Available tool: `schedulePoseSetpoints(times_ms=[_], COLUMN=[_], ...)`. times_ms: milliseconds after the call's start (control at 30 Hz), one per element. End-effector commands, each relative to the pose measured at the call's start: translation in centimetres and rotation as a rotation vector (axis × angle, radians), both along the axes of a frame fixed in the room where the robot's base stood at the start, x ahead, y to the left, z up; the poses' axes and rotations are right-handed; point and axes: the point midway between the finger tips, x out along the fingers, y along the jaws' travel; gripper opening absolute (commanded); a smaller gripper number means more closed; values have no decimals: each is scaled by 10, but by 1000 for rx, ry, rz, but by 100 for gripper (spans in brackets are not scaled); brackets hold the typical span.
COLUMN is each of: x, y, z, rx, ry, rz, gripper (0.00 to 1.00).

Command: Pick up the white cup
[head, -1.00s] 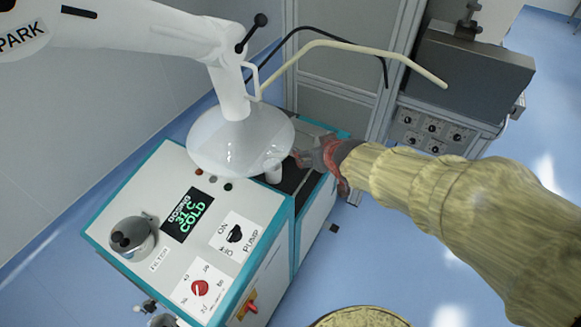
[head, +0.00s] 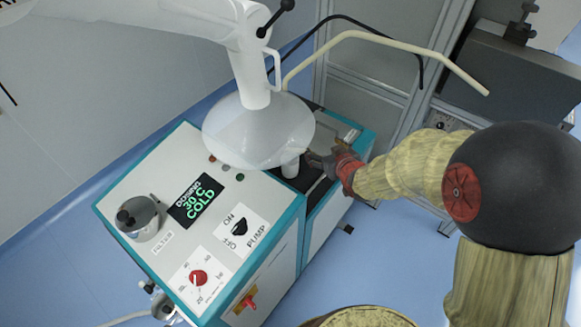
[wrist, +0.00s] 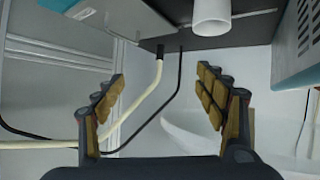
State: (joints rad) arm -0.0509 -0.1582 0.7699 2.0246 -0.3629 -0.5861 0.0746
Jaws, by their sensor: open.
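The white cup (head: 291,166) stands on the dark recessed top of the teal-edged machine, partly hidden under the clear hood in the head view. In the wrist view the white cup (wrist: 211,16) shows at the top, cut off by the frame edge. My gripper (head: 312,163) is just to the right of the cup in the head view. In the wrist view my gripper (wrist: 160,95) has its two padded fingers spread wide, with nothing between them but background. The cup lies beyond the fingertips, nearer the right finger. I cannot tell whether a finger touches it.
A clear funnel-shaped hood (head: 258,132) hangs from a white extraction arm (head: 247,60) above the cup. The control panel (head: 205,225) carries a display, knobs and a metal filter lid (head: 138,216). A cream hose (head: 380,36) and a grey cabinet (head: 510,75) stand behind.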

Motion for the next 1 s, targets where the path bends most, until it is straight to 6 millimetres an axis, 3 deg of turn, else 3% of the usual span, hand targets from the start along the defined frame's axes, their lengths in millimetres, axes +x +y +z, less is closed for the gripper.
schedulePoseSetpoints(times_ms=[200,300,533,1000], x=[-2,-9,-14,22], y=[39,55,70,92], z=[-61,-81,-94,-110], rx=[86,136,181,181], ry=[-69,-105,-141,-141], rz=[110,154,192,193], gripper=[72,72,72,72])
